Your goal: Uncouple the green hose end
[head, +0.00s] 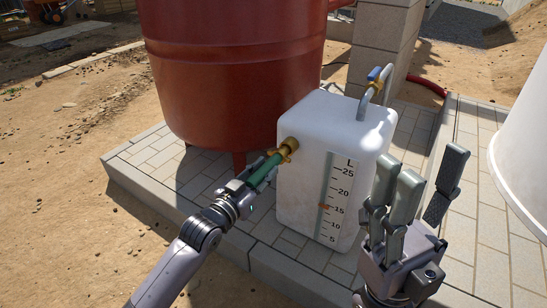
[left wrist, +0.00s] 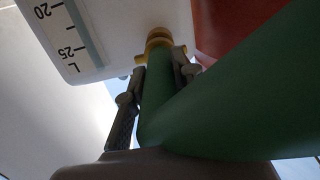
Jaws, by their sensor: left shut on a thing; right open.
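The green hose end (head: 264,169) points at the brass coupling (head: 288,148) on the side of the white tank (head: 335,115). In the left wrist view the green hose (left wrist: 155,95) meets the yellow brass fitting (left wrist: 159,42) with no visible gap; whether it is locked there I cannot tell. My left gripper (head: 251,177) is shut on the green hose end, just short of the coupling; its fingers (left wrist: 160,85) lie on both sides of the hose. My right gripper (head: 418,187) is open and empty, fingers up, in front of the tank's right side.
A red-brown round vessel (head: 235,75) stands on legs behind the tank. A blue-handled valve (head: 375,74) and grey pipe top the tank. A block pillar (head: 385,40) and red hose (head: 427,85) are behind. A white curved body (head: 525,150) is at right. Paving has a raised kerb (head: 190,213).

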